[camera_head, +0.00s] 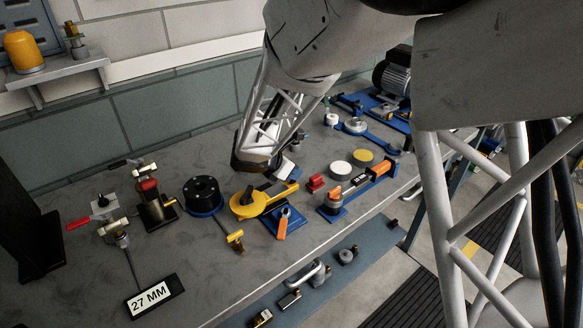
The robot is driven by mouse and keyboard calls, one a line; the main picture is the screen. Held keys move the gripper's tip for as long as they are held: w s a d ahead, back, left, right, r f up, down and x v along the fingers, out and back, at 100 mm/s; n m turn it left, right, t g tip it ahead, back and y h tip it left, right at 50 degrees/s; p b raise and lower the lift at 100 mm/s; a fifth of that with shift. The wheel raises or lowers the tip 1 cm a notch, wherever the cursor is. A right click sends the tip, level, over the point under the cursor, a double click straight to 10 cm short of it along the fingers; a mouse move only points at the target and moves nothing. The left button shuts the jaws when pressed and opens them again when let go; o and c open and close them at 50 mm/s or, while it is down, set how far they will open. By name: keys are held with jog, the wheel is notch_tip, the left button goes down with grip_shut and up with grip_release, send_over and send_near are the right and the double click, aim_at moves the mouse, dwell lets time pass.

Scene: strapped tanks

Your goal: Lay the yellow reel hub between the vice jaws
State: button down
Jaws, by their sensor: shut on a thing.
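My gripper (258,190) points down at the bench, partly hidden by its own dark wrist. Its dark fingers meet a yellow round piece, which looks like the yellow reel hub (244,211), and it is shut on it. The piece has a yellow arm reaching right over a blue base. I cannot tell whether it rests on the bench or is slightly raised. To the right stands a blue clamp-like fixture (380,169) with an orange part. I cannot tell for sure which fixture is the vice, and no open jaw gap is clear.
A blue base with an orange handle (282,226) sits close to the right of my gripper. A black flanged disc (203,193) is to the left. White (341,168) and yellow (363,158) discs lie right. The bench's front edge is near.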

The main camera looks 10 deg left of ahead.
jog(key=c, duration=0.8)
grip_release()
jog(key=shift+a+r, duration=0.1)
jog(key=v, duration=0.7)
jog(key=shift+s+r, duration=0.2)
jog(key=shift+a, duration=0.1)
